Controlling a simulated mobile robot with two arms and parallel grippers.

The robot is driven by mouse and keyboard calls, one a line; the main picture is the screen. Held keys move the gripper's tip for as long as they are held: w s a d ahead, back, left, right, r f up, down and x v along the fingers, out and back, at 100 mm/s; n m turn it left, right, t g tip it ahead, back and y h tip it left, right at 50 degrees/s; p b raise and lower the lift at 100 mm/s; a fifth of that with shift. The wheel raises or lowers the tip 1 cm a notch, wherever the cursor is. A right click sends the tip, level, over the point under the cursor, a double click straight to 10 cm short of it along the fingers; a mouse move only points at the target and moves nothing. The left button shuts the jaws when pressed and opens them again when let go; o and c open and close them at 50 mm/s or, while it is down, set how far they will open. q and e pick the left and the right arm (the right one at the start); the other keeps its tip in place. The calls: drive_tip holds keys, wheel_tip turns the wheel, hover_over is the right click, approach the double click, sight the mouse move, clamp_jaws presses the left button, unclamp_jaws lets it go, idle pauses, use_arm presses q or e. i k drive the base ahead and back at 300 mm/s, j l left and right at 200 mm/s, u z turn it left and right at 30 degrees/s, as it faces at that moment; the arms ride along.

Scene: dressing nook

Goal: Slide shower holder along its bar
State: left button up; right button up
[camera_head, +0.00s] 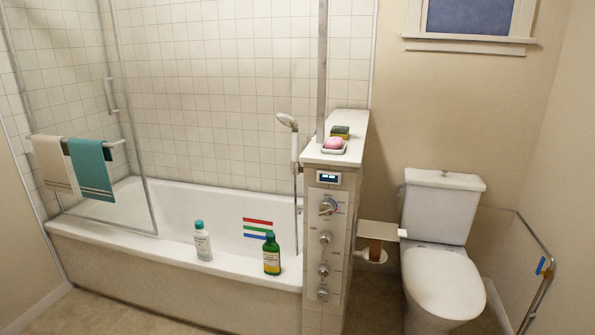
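A hand shower (287,121) with a pale round head hangs against the tiled wall, just left of the partition. Its light handle (295,148) points down and a thin hose (296,188) drops from it toward the tub. The holder is too small to tell apart from the handle, and I cannot make out its bar clearly. A grey vertical post (322,65) rises from the partition top, to the right of the shower. Neither of my grippers is in view.
The bathtub (150,248) stands in front of the shower, with two bottles on its rim. The partition (325,225) carries knobs, soap and a sponge. A glass screen with towels is at left. The toilet (440,275) and a metal rail (546,268) are at right.

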sight(295, 169)
drive_tip(key=i+j+z, duration=0.2)
drive_tip(key=i+j, duration=0.5)
drive_tip(key=i, duration=0.2)
